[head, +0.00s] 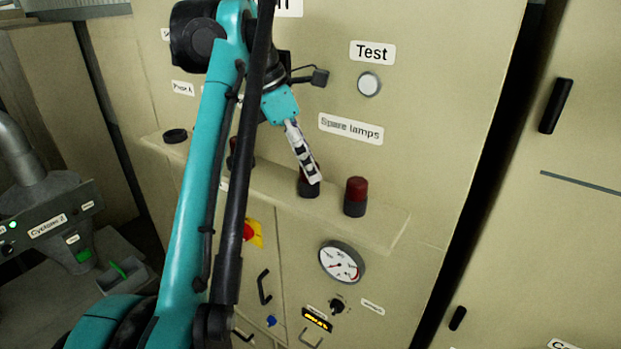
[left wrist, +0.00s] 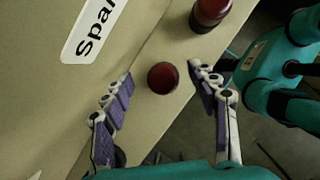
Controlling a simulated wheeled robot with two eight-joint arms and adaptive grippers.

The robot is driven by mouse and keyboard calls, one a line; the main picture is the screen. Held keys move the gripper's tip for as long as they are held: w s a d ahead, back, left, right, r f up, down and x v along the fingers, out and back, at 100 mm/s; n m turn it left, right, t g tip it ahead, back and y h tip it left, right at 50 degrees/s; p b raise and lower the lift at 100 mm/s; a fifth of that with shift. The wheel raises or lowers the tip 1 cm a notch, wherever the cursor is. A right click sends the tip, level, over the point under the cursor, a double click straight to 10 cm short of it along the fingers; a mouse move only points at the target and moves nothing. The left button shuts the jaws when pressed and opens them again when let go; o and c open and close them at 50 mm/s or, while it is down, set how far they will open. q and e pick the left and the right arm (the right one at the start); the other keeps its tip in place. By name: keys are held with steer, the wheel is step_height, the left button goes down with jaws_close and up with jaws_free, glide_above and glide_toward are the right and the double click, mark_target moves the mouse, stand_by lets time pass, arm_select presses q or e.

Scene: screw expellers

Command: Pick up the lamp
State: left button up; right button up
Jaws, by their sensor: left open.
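A dark red lamp with a black base (head: 309,188) stands on the narrow shelf under the "Spare lamps" label, partly covered by my left gripper (head: 313,178). In the left wrist view the round red top of this lamp (left wrist: 163,78) shows between the fingers of my left gripper (left wrist: 161,73). The fingers are spread, with a gap on each side of the lamp. A second red lamp (head: 356,189) stands upright to its right on the shelf and also shows at the top of the left wrist view (left wrist: 211,12). My right gripper is not in view.
The beige shelf (head: 388,226) sticks out from a cabinet with a "Test" button (head: 369,84) above it and a gauge (head: 341,261) below. A dark round piece (head: 175,136) sits at the shelf's left end. My left arm hides part of the shelf.

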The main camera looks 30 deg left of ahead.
arm_select(q)
steer(key=shift+w+d+f, duration=0.1)
steer(key=shift+d+f, duration=0.1)
steer(key=shift+f, duration=0.25)
steer(key=shift+d+f, duration=0.1)
steer(key=shift+f, duration=0.1)
steer(key=c, duration=1.2)
steer(key=shift+c, duration=0.3)
